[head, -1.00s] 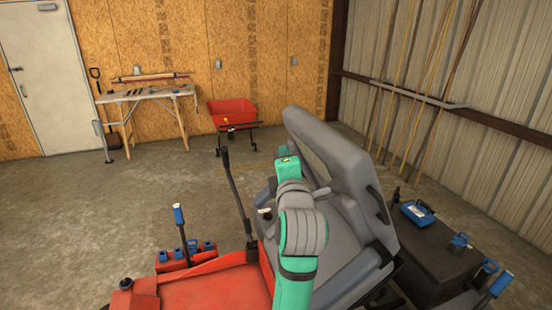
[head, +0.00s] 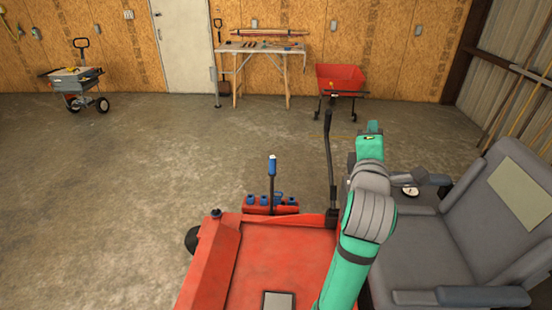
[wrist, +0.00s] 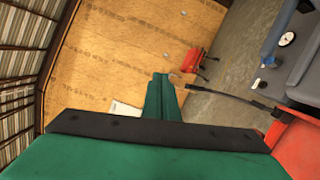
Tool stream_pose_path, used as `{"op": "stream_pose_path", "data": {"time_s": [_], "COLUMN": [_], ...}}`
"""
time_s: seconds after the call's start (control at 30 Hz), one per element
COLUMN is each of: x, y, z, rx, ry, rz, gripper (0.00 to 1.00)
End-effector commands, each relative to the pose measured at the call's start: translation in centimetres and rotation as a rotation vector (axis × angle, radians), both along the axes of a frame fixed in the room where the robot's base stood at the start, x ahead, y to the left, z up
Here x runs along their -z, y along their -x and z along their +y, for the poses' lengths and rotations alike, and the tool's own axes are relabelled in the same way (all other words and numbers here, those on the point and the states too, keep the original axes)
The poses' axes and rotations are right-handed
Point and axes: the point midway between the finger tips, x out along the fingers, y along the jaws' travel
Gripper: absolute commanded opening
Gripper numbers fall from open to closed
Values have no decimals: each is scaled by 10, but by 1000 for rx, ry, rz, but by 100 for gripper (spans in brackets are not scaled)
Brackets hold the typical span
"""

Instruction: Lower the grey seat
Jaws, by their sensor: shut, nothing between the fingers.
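The grey seat (head: 420,255) is at the right of the head view. Its cushion looks roughly level and its backrest (head: 475,205), with a pale label, leans back to the right. Its underside and hinge are hidden. Part of the seat (wrist: 304,62) also shows at the upper right of the wrist view. My gripper (head: 369,128) is shut and empty, apart from the seat, in front of its far left corner in the head view. Its green fingers (wrist: 160,95) show together in the wrist view.
The red machine deck (head: 285,255) lies left of the seat. A black lever (head: 330,160) stands upright close to my arm. A workbench (head: 262,50) and red cart (head: 342,78) stand by the far wall. The floor between is open.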

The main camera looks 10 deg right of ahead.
Motion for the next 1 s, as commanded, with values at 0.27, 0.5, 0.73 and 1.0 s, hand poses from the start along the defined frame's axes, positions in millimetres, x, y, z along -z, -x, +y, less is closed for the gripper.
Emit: {"op": "stream_pose_path", "data": {"time_s": [0.27, 0.5, 0.73, 1.0], "x": [12, 24, 38, 57], "y": [-9, -16, -23, -29], "z": [46, 85, 122, 163], "rx": [-1, -3, -4, -5], "ry": [68, 128, 185, 252], "rz": [16, 26, 38, 51], "gripper": [0, 0, 0, 0]}}
